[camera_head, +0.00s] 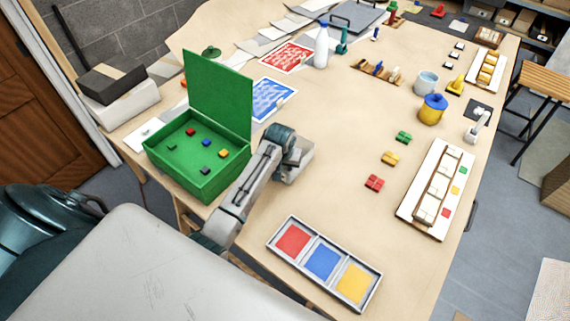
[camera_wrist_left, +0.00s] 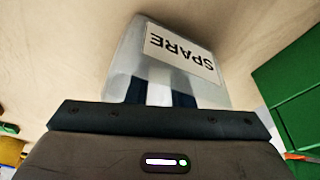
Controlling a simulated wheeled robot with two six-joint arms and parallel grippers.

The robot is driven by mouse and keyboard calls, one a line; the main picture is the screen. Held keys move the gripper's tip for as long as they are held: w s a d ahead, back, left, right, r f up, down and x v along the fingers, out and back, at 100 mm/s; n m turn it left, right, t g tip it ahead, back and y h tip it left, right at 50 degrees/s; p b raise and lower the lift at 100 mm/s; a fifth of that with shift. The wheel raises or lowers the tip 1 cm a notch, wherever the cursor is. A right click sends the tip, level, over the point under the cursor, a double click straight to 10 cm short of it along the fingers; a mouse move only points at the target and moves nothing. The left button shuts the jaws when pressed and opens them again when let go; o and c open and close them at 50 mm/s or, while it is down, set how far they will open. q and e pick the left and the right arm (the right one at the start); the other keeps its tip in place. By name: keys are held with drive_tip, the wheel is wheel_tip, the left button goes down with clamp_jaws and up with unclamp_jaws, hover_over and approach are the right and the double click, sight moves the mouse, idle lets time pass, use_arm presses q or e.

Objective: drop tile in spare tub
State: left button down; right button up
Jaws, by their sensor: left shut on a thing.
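The spare tub (camera_wrist_left: 130,55) is a pale translucent container with a white SPARE label, upside down in the left wrist view. In the head view the tub (camera_head: 303,162) is a small greyish box, partly hidden by my left arm. My left gripper (camera_head: 291,158) is at the tub. In the left wrist view its dark fingers (camera_wrist_left: 157,96) show through or behind the tub's near wall. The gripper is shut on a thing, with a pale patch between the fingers. I take this for the tile, but its shape is mostly hidden. My right gripper is not in view.
A green box (camera_head: 172,169) with its lid up stands left of my arm, with small coloured blocks inside. A tray (camera_head: 275,244) with red, blue and yellow panels lies at the front. Red blocks (camera_head: 374,183) and a white panel (camera_head: 408,209) lie to the right.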

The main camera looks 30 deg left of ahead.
use_arm(q)
drive_tip(key=shift+f, duration=0.1)
drive_tip(key=c, duration=1.5)
unclamp_jaws()
drive_tip(key=shift+c, duration=0.2)
drive_tip(key=shift+f, duration=0.1)
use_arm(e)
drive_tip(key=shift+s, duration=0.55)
